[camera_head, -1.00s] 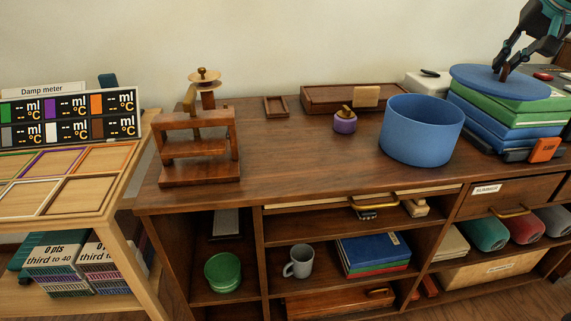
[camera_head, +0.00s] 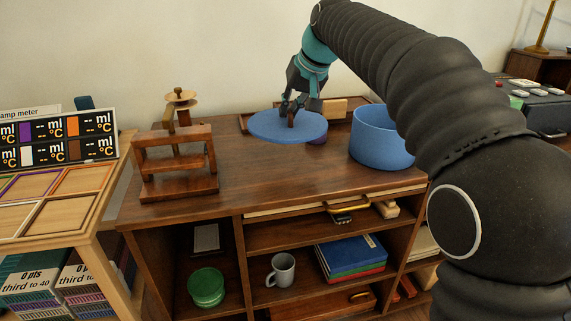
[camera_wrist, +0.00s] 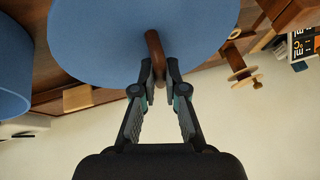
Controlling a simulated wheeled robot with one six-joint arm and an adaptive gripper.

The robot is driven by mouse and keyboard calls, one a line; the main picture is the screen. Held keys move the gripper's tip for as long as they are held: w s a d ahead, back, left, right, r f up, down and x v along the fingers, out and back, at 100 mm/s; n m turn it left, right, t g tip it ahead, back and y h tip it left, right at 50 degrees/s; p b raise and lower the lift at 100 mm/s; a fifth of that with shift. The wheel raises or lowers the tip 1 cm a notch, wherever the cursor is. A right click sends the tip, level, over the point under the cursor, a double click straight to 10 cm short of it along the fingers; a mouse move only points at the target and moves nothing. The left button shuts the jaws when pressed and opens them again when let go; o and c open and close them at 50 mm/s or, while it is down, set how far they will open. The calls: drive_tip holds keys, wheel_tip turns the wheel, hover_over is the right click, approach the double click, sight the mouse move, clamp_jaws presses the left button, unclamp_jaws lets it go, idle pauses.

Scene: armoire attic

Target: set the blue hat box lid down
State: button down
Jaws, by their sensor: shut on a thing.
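The blue hat box lid (camera_head: 268,127) is a flat round disc with a brown upright handle. My gripper (camera_head: 291,107) is shut on that handle and holds the lid level over the back of the wooden cabinet top (camera_head: 260,176). I cannot tell for sure how far it is above the surface. In the wrist view the lid (camera_wrist: 105,40) fills the upper middle, with my gripper (camera_wrist: 154,72) closed on its brown handle (camera_wrist: 156,50). The open blue hat box (camera_head: 378,140) stands to the right of the lid, partly behind my arm.
A wooden press (camera_head: 177,162) stands left of the lid. The cabinet top in front of the lid is clear. The damp meter board (camera_head: 58,143) stands at the far left.

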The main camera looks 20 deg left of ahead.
sight(300, 129)
wheel_tip(300, 129, down, 10)
drive_tip(key=shift+s+a+f+b, duration=0.1)
drive_tip(key=shift+s+a+b, duration=0.05)
drive_tip(key=shift+b, duration=0.45)
drive_tip(key=shift+f, duration=0.1)
drive_tip(key=c, duration=1.2)
unclamp_jaws()
drive_tip(key=shift+r, duration=0.2)
drive_tip(key=v, duration=1)
drive_tip(key=shift+r, duration=0.4)
drive_tip(key=shift+s+d+r+p, duration=0.25)
drive_tip(key=shift+d+r+p, duration=0.05)
drive_tip(key=shift+d+r, duration=0.15)
